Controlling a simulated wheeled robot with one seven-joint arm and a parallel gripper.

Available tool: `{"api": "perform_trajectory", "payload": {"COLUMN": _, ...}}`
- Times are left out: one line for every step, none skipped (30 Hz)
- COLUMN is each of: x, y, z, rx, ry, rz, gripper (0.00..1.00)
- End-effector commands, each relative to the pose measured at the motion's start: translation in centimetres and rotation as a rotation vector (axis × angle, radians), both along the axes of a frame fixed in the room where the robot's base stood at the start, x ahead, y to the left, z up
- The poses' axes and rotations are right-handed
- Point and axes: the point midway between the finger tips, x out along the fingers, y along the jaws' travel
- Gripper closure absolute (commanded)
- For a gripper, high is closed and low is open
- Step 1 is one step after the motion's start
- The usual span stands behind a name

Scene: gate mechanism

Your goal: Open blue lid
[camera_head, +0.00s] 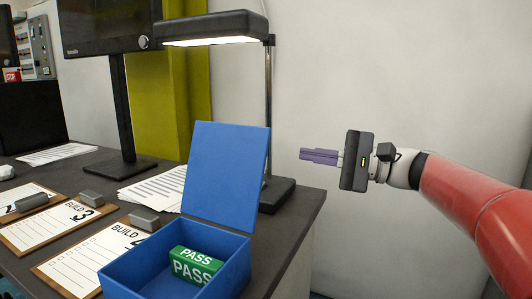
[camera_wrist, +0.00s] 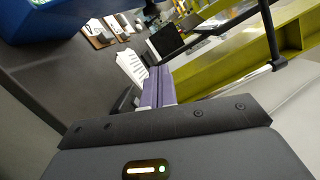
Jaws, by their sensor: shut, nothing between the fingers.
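The blue lid (camera_head: 228,172) stands raised at the back of the blue box (camera_head: 125,281), tilted slightly back, so the box is open. A green block marked PASS (camera_head: 195,265) lies inside the box. My gripper (camera_head: 303,154) is to the right of the lid, apart from it, beyond the table's right edge. Its purple fingers are closed together with nothing between them. In the wrist view my gripper (camera_wrist: 158,75) points across the table, and part of the blue box (camera_wrist: 75,15) shows at the upper left.
A desk lamp (camera_head: 213,27) stands behind the lid, its post close to the lid's right side. A monitor (camera_head: 107,25) stands further left. Clipboards (camera_head: 75,225) with grey blocks and papers cover the table's left part. Free space lies right of the table, before the white wall.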

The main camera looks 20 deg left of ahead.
Motion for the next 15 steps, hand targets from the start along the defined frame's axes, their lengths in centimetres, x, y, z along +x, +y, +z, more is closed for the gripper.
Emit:
{"api": "perform_trajectory", "payload": {"x": -0.1, "y": 0.2, "z": 0.0, "rx": 0.000, "ry": 0.004, "rz": -0.002, "gripper": 1.00}}
{"api": "perform_trajectory", "payload": {"x": -0.1, "y": 0.4, "z": 0.1, "rx": 0.000, "ry": 0.005, "rz": -0.002, "gripper": 1.00}}
{"api": "perform_trajectory", "payload": {"x": -0.1, "y": 0.8, "z": 0.1, "rx": -0.001, "ry": 0.005, "rz": -0.001, "gripper": 1.00}}
{"api": "perform_trajectory", "payload": {"x": -0.2, "y": 1.3, "z": 0.1, "rx": -0.001, "ry": 0.005, "rz": 0.000, "gripper": 1.00}}
{"api": "perform_trajectory", "payload": {"x": -0.2, "y": 1.7, "z": 0.2, "rx": 0.000, "ry": 0.004, "rz": 0.001, "gripper": 1.00}}
{"api": "perform_trajectory", "payload": {"x": -0.4, "y": 2.5, "z": 0.2, "rx": 0.000, "ry": 0.004, "rz": 0.002, "gripper": 1.00}}
{"api": "perform_trajectory", "payload": {"x": -0.4, "y": 3.1, "z": 0.3, "rx": 0.001, "ry": 0.004, "rz": 0.003, "gripper": 1.00}}
{"api": "perform_trajectory", "payload": {"x": -0.5, "y": 3.7, "z": 0.3, "rx": 0.000, "ry": 0.004, "rz": 0.003, "gripper": 1.00}}
{"api": "perform_trajectory", "payload": {"x": -0.6, "y": 4.6, "z": 0.4, "rx": 0.000, "ry": 0.004, "rz": 0.004, "gripper": 1.00}}
{"api": "perform_trajectory", "payload": {"x": -0.7, "y": 5.3, "z": 0.4, "rx": 0.000, "ry": 0.003, "rz": 0.004, "gripper": 1.00}}
{"api": "perform_trajectory", "payload": {"x": -0.8, "y": 5.9, "z": 0.5, "rx": 0.000, "ry": 0.003, "rz": 0.005, "gripper": 1.00}}
{"api": "perform_trajectory", "payload": {"x": -0.8, "y": 6.8, "z": 0.6, "rx": 0.000, "ry": 0.003, "rz": 0.004, "gripper": 1.00}}
{"api": "perform_trajectory", "payload": {"x": -0.9, "y": 7.5, "z": 0.6, "rx": 0.000, "ry": 0.003, "rz": 0.005, "gripper": 1.00}}
{"api": "perform_trajectory", "payload": {"x": -1.0, "y": 8.1, "z": 0.7, "rx": 0.001, "ry": 0.003, "rz": 0.004, "gripper": 1.00}}
{"api": "perform_trajectory", "payload": {"x": -1.0, "y": 8.9, "z": 0.7, "rx": 0.000, "ry": 0.004, "rz": 0.004, "gripper": 1.00}}
